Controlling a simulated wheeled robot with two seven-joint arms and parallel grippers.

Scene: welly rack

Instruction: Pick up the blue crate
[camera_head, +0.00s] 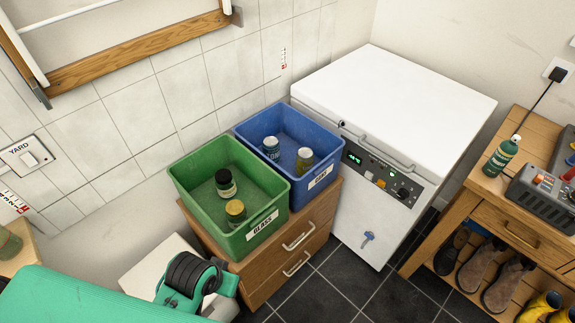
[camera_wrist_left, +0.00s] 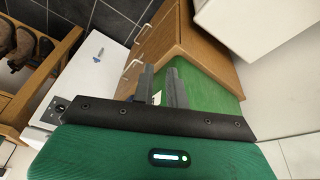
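The blue crate (camera_head: 262,122) stands on a wooden drawer cabinet, right of and against the green crate (camera_head: 188,193). The blue crate cannot be made out there. My left fingers are not visible in the head view. My right gripper is in neither view.
The green crate holds two jars (camera_head: 225,184). The drawer cabinet (camera_head: 292,253) has protruding handles. A white chest appliance (camera_head: 392,95) stands close right of the blue crate. A tiled wall is behind. A wooden bench (camera_head: 500,205) with boots below stands at right; dark floor lies between.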

